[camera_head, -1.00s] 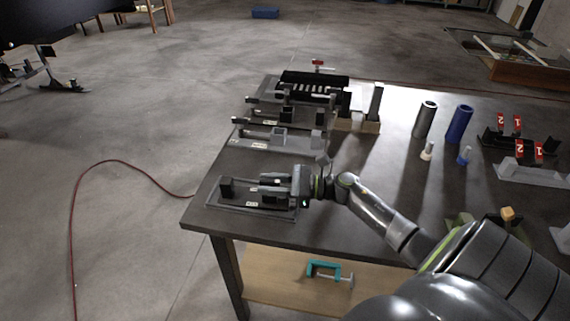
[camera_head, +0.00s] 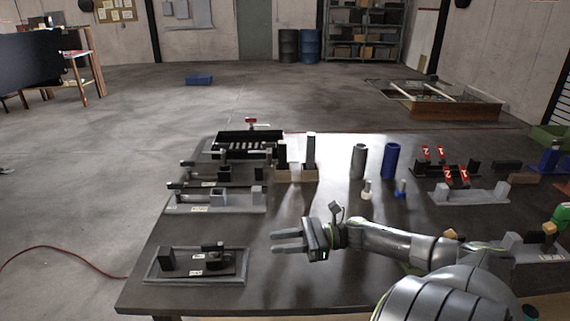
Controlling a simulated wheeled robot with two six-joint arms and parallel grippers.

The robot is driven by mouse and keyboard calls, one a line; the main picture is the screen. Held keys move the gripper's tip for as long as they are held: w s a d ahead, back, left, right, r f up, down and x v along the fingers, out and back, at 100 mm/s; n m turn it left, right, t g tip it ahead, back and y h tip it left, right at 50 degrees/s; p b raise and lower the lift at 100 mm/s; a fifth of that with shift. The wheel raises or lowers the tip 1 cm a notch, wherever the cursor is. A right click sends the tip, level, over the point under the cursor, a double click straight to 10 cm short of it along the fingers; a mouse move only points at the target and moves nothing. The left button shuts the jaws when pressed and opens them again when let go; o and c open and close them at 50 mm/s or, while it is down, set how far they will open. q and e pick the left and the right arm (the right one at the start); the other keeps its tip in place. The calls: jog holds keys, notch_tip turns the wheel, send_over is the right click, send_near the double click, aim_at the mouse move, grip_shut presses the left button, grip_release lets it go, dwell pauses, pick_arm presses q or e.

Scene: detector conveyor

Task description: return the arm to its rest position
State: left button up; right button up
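My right gripper (camera_head: 276,241) is above the table, pointing left, with its two fingers apart and nothing between them. It is to the right of the grey fixture plate (camera_head: 152,280), clear of it. Black blocks stand on that plate. My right arm comes in from the lower right. My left gripper is not in view.
The dark table (camera_head: 290,290) holds more grey fixtures (camera_head: 232,205) at the back left, a grey cylinder (camera_head: 358,161), a blue cylinder (camera_head: 391,161), and fixtures with red number tags (camera_head: 457,176) at right. The table's front middle is mostly bare.

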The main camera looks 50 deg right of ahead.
jog(key=shift+s+d, duration=0.2)
jog(key=shift+d, duration=0.05)
dwell(0.4)
